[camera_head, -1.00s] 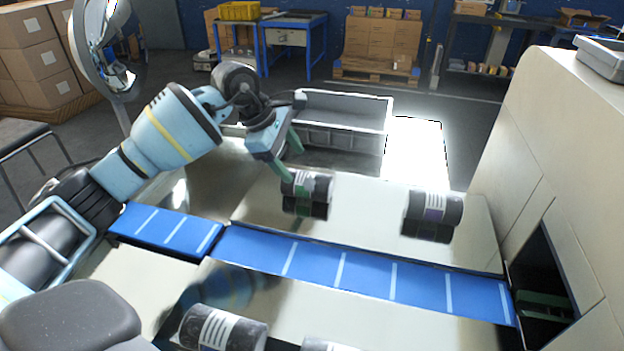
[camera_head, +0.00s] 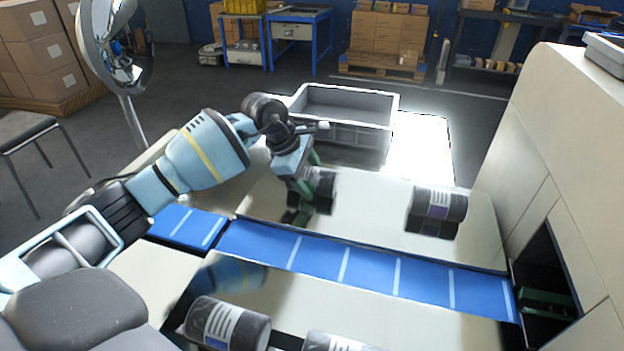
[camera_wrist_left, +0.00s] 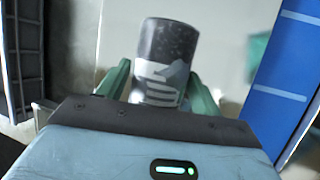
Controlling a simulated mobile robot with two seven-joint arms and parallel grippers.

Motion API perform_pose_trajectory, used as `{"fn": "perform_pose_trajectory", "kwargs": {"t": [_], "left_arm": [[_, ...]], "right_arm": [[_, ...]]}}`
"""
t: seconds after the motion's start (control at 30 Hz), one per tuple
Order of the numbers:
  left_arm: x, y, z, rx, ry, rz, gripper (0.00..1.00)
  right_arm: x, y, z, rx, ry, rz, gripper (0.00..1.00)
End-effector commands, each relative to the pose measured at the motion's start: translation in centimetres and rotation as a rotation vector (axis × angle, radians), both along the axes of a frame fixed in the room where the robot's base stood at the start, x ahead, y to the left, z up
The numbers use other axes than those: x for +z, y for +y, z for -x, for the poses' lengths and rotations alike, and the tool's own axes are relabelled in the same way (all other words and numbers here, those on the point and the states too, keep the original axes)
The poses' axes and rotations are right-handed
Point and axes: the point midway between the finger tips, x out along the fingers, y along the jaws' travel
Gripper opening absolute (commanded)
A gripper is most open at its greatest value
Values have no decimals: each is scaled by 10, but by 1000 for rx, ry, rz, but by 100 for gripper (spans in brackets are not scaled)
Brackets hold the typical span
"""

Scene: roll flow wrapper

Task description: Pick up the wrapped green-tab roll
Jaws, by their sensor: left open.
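Whether the fingers touch the roll cannot be told. The tab is hidden now; an earlier frame shows green on this roll. My right gripper is not in view.
Two striped rolls (camera_head: 228,324) (camera_head: 333,342) are at the front. The blue belt (camera_head: 370,272) runs toward the beige machine (camera_head: 560,150). A grey crate (camera_head: 345,105) sits behind the plate.

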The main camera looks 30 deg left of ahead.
Motion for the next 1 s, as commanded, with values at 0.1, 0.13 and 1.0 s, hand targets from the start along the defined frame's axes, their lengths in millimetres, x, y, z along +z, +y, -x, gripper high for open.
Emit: {"fn": "perform_pose_trajectory", "kwargs": {"t": [0.1, 0.13, 1.0], "left_arm": [[0, 0, 0, 0, -1, 0, 65], [0, 0, 0, 0, -1, 0, 65], [-2, 0, 0, 0, -2, 1, 21]], "right_arm": [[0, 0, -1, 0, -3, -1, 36], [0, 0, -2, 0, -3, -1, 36], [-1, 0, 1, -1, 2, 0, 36]]}}
